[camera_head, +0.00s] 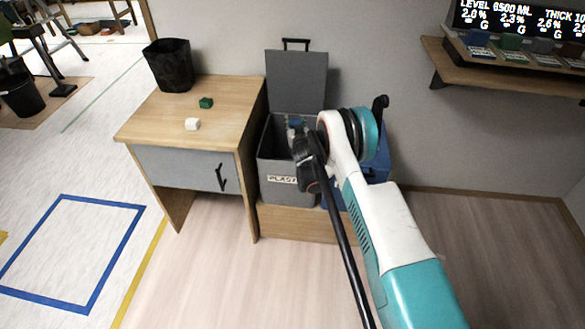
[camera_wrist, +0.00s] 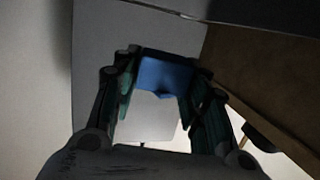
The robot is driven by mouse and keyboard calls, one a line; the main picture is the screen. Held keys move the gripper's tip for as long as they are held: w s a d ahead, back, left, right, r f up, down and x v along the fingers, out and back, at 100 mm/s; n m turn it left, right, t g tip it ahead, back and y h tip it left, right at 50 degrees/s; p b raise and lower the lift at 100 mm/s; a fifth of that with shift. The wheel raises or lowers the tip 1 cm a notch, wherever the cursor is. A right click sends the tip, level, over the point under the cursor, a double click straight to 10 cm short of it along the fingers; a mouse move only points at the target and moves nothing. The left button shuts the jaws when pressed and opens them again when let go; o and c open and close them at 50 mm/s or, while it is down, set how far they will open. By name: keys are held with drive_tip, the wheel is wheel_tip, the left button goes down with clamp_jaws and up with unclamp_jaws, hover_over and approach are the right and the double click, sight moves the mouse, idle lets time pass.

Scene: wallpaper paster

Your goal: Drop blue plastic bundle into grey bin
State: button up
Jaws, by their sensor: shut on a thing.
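My gripper (camera_wrist: 160,92) is shut on the blue plastic bundle (camera_wrist: 163,73), which shows between its fingers in the wrist view. In the head view a small part of the blue bundle (camera_head: 295,123) shows at the gripper. The grey bin (camera_head: 275,190) stands to the right of the desk, with its lid (camera_head: 297,80) raised against the wall and a label on its front. My gripper is over the bin's opening in the head view. I cannot tell how deep the bundle hangs. My arm hides the bin's right side.
A wooden desk (camera_head: 165,118) with a grey drawer stands left of the bin. It holds a black bin (camera_head: 169,65), a green block (camera_head: 206,103) and a white block (camera_head: 192,124). A blue bin (camera_head: 378,163) is partly hidden behind my arm. A wall shelf (camera_head: 500,77) is at upper right.

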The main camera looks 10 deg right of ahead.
drive_tip(key=shift+f, duration=0.45)
drive_tip(key=o, duration=0.9)
drive_tip(key=shift+r, duration=0.1)
wheel_tip(320, 180, up, 10)
drive_tip(key=shift+f, duration=0.1)
